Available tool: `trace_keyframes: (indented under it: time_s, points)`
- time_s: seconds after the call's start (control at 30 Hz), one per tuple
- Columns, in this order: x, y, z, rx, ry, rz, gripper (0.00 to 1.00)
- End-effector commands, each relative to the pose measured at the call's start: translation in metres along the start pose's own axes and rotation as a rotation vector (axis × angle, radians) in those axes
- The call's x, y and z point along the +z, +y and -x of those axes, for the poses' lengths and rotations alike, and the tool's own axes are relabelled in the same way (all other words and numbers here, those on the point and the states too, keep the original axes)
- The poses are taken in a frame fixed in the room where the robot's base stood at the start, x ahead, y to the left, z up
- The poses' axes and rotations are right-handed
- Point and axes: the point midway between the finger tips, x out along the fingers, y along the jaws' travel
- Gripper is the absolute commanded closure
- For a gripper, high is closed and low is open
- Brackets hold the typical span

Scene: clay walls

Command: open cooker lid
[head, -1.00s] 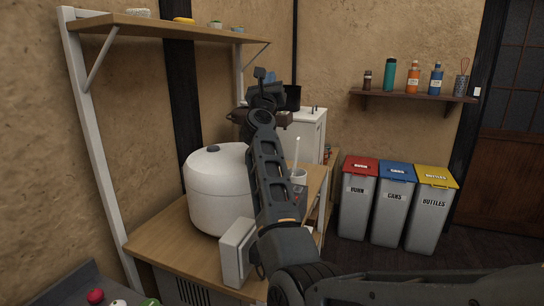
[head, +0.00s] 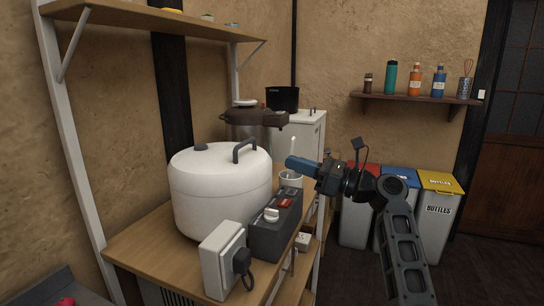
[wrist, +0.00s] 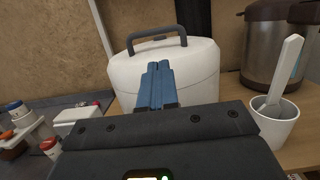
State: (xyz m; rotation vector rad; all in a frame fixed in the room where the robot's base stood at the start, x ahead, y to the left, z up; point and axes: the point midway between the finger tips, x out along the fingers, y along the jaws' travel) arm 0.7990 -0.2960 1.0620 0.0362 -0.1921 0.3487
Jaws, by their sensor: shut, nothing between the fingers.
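The white round cooker (head: 215,205) stands on the wooden counter in the head view. Its lid (head: 220,160) is down and carries a dark arched handle (head: 244,150) and a round dark knob. In the wrist view the cooker (wrist: 180,72) is ahead, with the handle (wrist: 157,38) on its top. My gripper (head: 290,163) is to the right of the cooker in the head view, apart from it. Its blue fingers (wrist: 157,68) are together and empty, and in the wrist view they overlap the cooker's front wall below the handle.
A dark box with switches (head: 275,230) and a white socket box (head: 222,258) stand on the counter before the cooker. A white cup with a spatula (wrist: 272,120) is at its right. A brown-lidded pot (head: 257,118) stands behind. A shelf (head: 150,20) hangs above.

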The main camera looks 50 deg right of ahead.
Motion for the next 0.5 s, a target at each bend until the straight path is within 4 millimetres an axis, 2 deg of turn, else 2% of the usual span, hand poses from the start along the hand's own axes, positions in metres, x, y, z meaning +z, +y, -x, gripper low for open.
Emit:
trace_keyframes:
  time_s: [0.5]
  points:
    - [0.002, -0.001, -0.079, 0.001, -0.001, 0.003, 1.00]
